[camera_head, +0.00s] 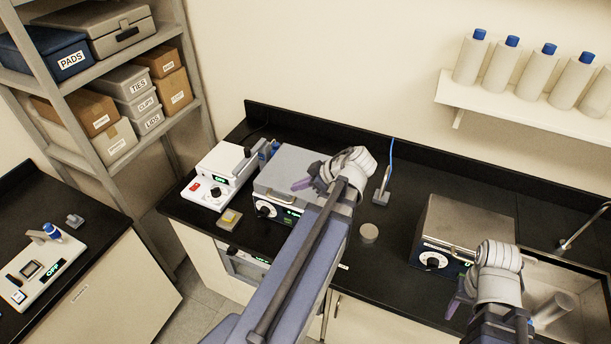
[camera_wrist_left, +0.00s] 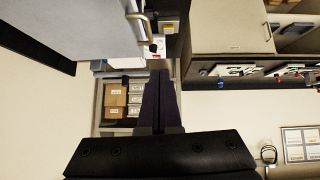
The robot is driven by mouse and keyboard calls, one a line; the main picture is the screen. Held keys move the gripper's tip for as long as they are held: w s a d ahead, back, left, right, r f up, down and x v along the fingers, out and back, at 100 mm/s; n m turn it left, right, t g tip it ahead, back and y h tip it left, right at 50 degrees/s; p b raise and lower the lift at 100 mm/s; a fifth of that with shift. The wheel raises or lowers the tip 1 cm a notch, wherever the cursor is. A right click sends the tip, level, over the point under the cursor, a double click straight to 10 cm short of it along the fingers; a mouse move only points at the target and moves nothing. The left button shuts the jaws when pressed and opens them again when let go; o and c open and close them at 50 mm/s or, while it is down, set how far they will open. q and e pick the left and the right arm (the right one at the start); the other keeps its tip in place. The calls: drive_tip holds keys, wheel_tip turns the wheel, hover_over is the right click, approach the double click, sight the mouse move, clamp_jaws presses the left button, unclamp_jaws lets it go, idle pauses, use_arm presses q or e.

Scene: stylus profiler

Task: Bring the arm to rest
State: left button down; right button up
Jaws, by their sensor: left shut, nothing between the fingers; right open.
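My left arm hides part of that box. My right gripper (camera_head: 459,299) is open at the lower right, in front of the second dial box (camera_head: 468,220). A white instrument (camera_head: 40,268) with a blue-topped part and a display reading OFF stands on the left bench. I cannot tell whether it is the profiler or make out its stylus arm.
A white unit (camera_head: 217,178) with a red button stands left of the grey box. Shelving (camera_head: 187,60) stands left, a bottle shelf (camera_head: 520,110) right. A sink (camera_head: 570,285) is at far right.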

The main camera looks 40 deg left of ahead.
use_arm(q)
drive_tip(key=d+f+m+h+b, duration=0.2)
drive_tip(key=d+f+m+b, duration=0.3)
drive_tip(key=d, duration=0.8)
drive_tip(key=d+f+m+t+h+b, duration=0.1)
drive_tip(key=d+f+m+h+b, duration=0.2)
drive_tip(key=d+f+m, duration=0.6)
drive_tip(key=s+d+f+m+t+h+b, duration=0.1)
drive_tip(key=d+f+m+h+b, duration=0.1)
drive_tip(key=d+f+m+b, duration=0.5)
drive_tip(key=d+m, duration=0.4)
drive_tip(key=d, duration=0.5)
drive_tip(key=shift+d+f+m+h, duration=0.3)
drive_tip(key=shift+d+f+h, duration=0.05)
drive_tip(key=shift+d+h, duration=0.05)
drive_tip(key=shift+a, duration=0.15)
